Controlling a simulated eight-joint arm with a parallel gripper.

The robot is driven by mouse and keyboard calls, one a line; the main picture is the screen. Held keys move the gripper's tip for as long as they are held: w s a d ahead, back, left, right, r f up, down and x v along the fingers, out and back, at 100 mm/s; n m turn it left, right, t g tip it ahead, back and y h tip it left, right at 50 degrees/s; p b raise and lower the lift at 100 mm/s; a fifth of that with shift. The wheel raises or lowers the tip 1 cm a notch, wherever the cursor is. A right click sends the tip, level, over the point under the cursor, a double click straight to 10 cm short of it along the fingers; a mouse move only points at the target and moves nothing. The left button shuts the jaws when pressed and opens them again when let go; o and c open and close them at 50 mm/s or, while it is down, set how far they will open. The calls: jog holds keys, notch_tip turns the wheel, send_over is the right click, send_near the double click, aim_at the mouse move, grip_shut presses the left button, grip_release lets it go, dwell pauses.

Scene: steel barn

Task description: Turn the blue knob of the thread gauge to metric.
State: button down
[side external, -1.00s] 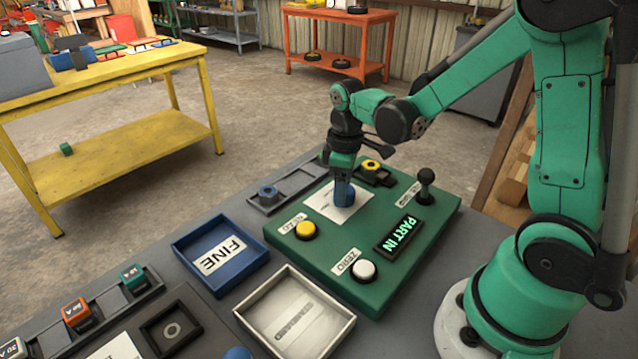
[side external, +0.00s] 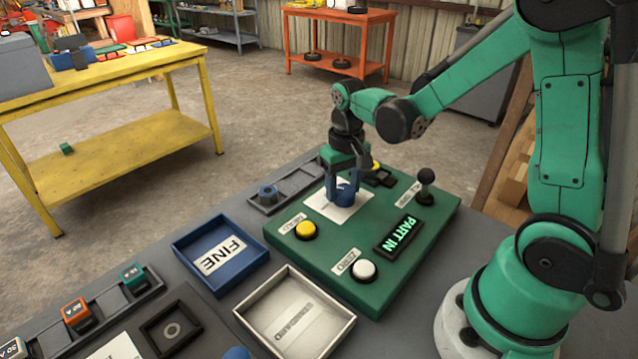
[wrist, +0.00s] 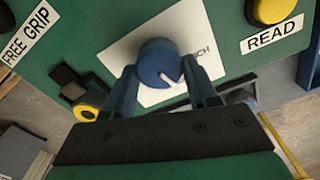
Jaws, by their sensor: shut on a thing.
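The blue knob (side external: 345,195) stands on a white label plate (side external: 323,208) on the green thread gauge (side external: 286,246). My gripper (side external: 347,186) points down over the knob, with one finger on each side. In the wrist view, the knob (wrist: 157,60) sits between the two blue fingers of my gripper (wrist: 160,72), which is shut on it. A short white pointer mark on the knob points down and slightly right in that view. Part of the word INCH (wrist: 201,49) shows beside the knob. The metric marking is not visible. The gauge's display (side external: 399,236) reads PART IN.
The yellow READ button (side external: 306,230), white ZERO button (side external: 364,269) and black lever (side external: 425,186) are on the gauge. A blue FINE tray (side external: 190,266) and a pale tray (side external: 294,313) lie in front. A yellow-topped part (side external: 376,165) sits close behind the gripper.

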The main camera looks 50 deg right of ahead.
aim_at(344, 188)
jog(key=shift+m, duration=1.6)
jog(key=shift+d, duration=0.1)
jog(key=shift+c, duration=1.3)
grip_release()
jog(key=shift+r, duration=2.85)
